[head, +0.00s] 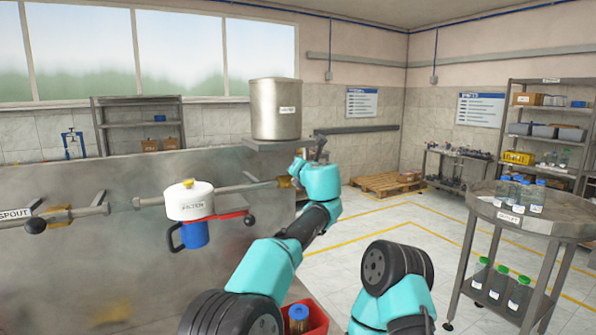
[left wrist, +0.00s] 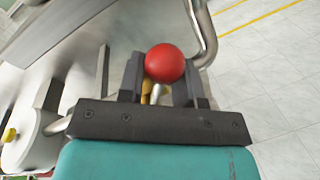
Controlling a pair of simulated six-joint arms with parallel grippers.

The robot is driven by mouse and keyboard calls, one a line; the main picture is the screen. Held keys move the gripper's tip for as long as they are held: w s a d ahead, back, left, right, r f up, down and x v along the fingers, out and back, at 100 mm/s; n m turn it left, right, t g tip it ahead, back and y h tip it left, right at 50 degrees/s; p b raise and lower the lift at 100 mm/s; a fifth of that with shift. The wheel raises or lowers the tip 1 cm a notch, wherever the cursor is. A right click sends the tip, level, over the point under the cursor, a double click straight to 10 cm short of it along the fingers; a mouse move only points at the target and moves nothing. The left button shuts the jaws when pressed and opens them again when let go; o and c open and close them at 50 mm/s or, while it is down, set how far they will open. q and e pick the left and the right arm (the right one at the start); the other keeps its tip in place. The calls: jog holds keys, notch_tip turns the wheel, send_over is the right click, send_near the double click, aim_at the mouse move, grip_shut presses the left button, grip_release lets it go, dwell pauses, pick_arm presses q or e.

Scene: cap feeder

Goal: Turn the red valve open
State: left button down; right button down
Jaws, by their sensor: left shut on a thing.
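The red valve shows its round red knob (left wrist: 164,62) in the left wrist view. My left gripper (left wrist: 163,80) is shut on this knob, with one dark finger on each side. Part of a yellow stem shows below the knob between the fingers. In the head view my left gripper (head: 314,150) is at the pipe's right end, below the steel tank, and the red knob is hidden there. A brass-coloured fitting (head: 284,182) shows just left of the gripper. My right gripper is outside both views.
A steel tank (head: 276,108) stands on a shelf just above the left gripper. A white filter housing (head: 189,200) with a blue cup sits on the pipe to the left. A round table (head: 520,213) with bottles stands at right. The floor between is mostly clear.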

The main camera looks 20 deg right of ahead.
pick_arm(q)
jog(key=shift+r, duration=0.1)
jog(key=c, duration=0.8)
grip_release()
jog(key=shift+s, duration=0.2)
jog(key=s+r, duration=0.2)
jog(key=s, duration=1.5)
